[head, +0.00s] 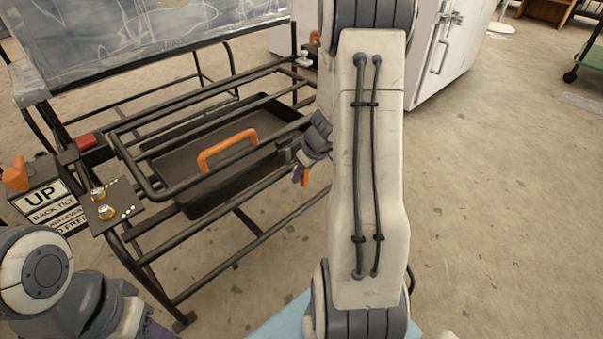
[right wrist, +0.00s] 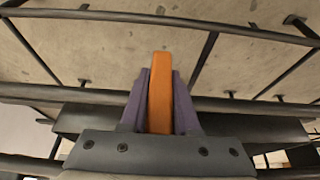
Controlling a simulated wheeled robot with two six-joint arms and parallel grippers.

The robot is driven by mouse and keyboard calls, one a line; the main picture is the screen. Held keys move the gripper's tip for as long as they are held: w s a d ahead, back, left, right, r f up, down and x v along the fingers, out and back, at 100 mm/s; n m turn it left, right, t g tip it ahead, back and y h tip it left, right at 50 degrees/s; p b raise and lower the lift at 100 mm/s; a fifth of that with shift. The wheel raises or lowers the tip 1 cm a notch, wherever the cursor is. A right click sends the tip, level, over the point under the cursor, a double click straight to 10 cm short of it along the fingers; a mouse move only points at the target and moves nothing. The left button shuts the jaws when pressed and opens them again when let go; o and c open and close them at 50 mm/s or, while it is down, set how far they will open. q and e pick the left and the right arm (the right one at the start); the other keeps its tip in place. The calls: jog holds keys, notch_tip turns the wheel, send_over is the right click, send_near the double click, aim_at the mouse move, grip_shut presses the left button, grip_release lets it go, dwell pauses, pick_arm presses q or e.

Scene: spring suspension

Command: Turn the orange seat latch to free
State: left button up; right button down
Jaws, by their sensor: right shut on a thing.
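The orange latch (head: 306,178) shows as a short orange piece at the right side of the black tubular frame in the head view, partly covered by my gripper. My right gripper (head: 299,166) is at it. In the right wrist view the latch (right wrist: 160,88) is an upright orange bar between the two purple fingers, and the gripper is shut on it. Its tip stands above the fingertips. How it joins the frame is hidden. My left arm enters at the lower left of the head view, but its gripper fingers cannot be made out.
An orange handle (head: 228,148) arches over a dark tray (head: 180,163) within the frame. At left are an orange knob (head: 16,176), a sign reading UP (head: 45,197) and a red button (head: 86,141). A white cabinet (head: 447,50) stands behind.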

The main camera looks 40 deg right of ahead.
jog(key=y+p, duration=0.1)
jog(key=y, duration=0.3)
jog(key=shift+d+m, duration=0.1)
jog(key=shift+m, duration=0.3)
jog(key=m+y+p, duration=0.1)
jog(key=y+p, duration=0.1)
jog(key=y, duration=0.2)
jog(key=shift+s+y+p, duration=0.1)
jog(key=shift+y+p, duration=0.2)
jog(key=shift+p, duration=0.1)
jog(key=y, duration=0.2)
jog(key=shift+f+m+y+p, duration=0.15)
jog(key=shift+m+y+p, duration=0.15)
jog(key=shift+m+p, duration=0.1)
jog(key=shift+f+m+y, duration=0.1)
jog(key=shift+m+y, duration=0.2)
jog(key=shift+y, duration=0.9)
jog(key=shift+m+t+y+b, duration=0.55)
jog(key=shift+y+b, duration=0.45)
jog(key=shift+y, duration=0.6)
